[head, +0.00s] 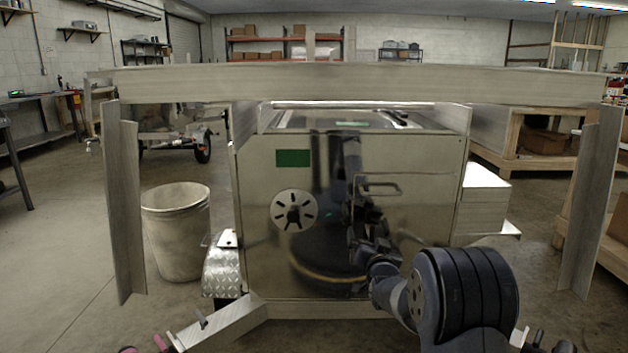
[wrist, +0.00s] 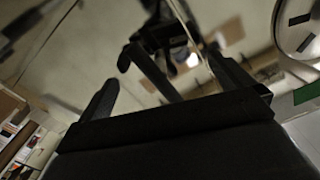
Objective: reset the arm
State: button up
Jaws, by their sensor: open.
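My arm rises from the lower right of the head view, its dark rounded housing in front of the trailer. My gripper (head: 362,218) is small and dark there, close in front of the trailer's shiny metal front panel (head: 420,215), and hard to part from its reflection. In the wrist view my gripper (wrist: 160,68) has its dark fingers spread apart, with nothing seen between them. The polished panel fills much of that view and mirrors the gripper and arm. I cannot tell whether the fingers touch the panel.
The panel carries a round slotted vent (head: 293,210), a green label (head: 293,158) and a handle (head: 378,185). A bin (head: 177,235) stands at left. A long metal beam (head: 350,82) crosses above. White boxes (head: 485,190) are at right. Open floor lies at far left.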

jog(key=shift+r+n, duration=0.15)
jog(key=shift+n, duration=0.25)
jog(key=shift+s, duration=1)
jog(key=shift+f, duration=0.2)
